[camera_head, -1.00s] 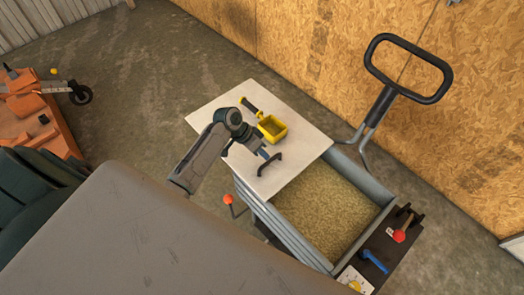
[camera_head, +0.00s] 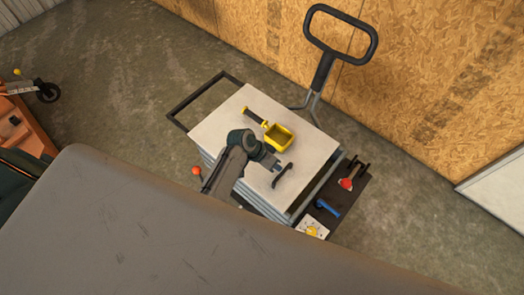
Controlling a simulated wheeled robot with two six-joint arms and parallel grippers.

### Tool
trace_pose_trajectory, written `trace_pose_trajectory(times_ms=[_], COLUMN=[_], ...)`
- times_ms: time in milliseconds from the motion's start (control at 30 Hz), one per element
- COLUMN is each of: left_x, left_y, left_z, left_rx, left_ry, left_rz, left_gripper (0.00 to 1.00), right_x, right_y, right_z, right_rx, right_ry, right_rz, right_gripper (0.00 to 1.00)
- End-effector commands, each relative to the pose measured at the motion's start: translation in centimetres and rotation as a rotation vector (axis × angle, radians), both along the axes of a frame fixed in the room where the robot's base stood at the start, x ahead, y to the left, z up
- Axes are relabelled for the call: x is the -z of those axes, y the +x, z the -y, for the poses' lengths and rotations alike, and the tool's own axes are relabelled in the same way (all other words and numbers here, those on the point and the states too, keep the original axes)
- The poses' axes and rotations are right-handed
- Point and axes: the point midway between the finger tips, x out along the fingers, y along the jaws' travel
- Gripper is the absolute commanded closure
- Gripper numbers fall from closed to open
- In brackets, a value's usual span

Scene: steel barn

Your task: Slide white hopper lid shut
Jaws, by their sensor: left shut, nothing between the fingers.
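The white hopper lid (camera_head: 305,135) lies flat over the hopper (camera_head: 262,208) and covers nearly all of its opening. A narrow dark strip shows along the lid's right edge, and I cannot tell how deep the gap there is. A dark bar handle (camera_head: 282,176) stands on the lid near its lower right side. My left gripper (camera_head: 277,166) is shut and empty, at the handle's left side; I cannot tell whether it touches. A yellow scoop (camera_head: 278,136) lies on the lid. My right gripper is not in view.
A black rail frame (camera_head: 205,96) sticks out at the hopper's upper left. A push handle (camera_head: 340,33) stands behind, by the wooden wall (camera_head: 430,80).

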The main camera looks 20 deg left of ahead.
Motion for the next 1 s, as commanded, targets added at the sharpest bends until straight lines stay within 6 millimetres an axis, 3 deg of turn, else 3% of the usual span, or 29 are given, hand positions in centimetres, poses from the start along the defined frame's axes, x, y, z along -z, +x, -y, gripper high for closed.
trace_pose_trajectory(times_ms=[100,300,1000], left_x=[-0.2,0.0,0.0], left_y=[-0.8,-1.5,-1.7], left_z=[2.2,4.0,4.9], left_rx=[0.0,0.0,0.0], left_ry=[-0.004,-0.001,-0.008], left_rz=[-0.004,-0.003,-0.006], left_gripper=[1.0,1.0,1.0], right_x=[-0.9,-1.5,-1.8], right_y=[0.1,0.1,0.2], right_z=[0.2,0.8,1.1], right_rx=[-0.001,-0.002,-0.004], right_ry=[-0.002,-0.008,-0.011], right_rz=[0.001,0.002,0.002], right_gripper=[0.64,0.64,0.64])
